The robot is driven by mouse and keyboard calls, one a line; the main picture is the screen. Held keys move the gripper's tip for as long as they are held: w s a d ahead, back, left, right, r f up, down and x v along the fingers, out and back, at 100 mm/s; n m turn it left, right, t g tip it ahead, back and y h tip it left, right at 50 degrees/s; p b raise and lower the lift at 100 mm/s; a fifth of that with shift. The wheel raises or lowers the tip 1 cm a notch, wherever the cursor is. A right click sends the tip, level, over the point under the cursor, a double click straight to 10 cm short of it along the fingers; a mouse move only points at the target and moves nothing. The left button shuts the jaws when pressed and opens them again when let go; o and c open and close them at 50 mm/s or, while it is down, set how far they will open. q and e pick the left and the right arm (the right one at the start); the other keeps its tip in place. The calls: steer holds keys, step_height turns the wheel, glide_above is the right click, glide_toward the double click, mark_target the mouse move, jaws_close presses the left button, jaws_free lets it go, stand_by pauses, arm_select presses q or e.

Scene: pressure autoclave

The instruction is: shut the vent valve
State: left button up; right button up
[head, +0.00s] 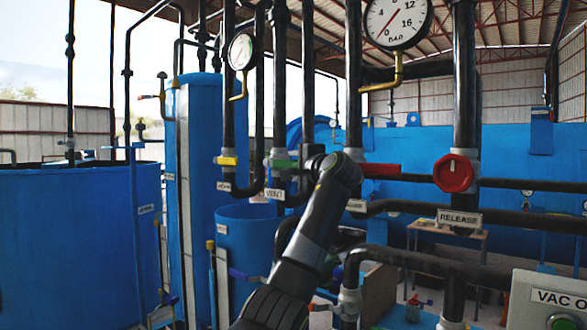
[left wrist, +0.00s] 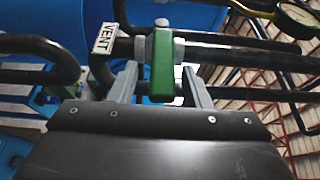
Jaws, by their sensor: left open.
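The vent valve's green handle (head: 286,163) sits on a dark vertical pipe, above the VENT label (head: 274,194) in the head view. It lies crosswise to its pipe. My left gripper (head: 316,163) is just right of the handle, its fingers mostly hidden by the wrist. In the left wrist view the green handle (left wrist: 162,62) shows between the two grey fingers of my open left gripper (left wrist: 160,80). A gap shows on each side of it, and I cannot tell whether the fingers touch it. The VENT label (left wrist: 105,38) is left of it there. My right gripper is not in view.
A yellow handle (head: 227,161) is on the pipe to the left, below a small gauge (head: 241,52). A red bar handle (head: 381,170) and a red round knob (head: 454,173) are to the right, above the RELEASE label (head: 459,217). Pipes crowd the area around my gripper.

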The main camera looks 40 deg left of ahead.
arm_select(q)
steer(key=b+v, duration=0.4)
steer(key=v, duration=1.2)
steer(key=shift+s+d+f, duration=0.1)
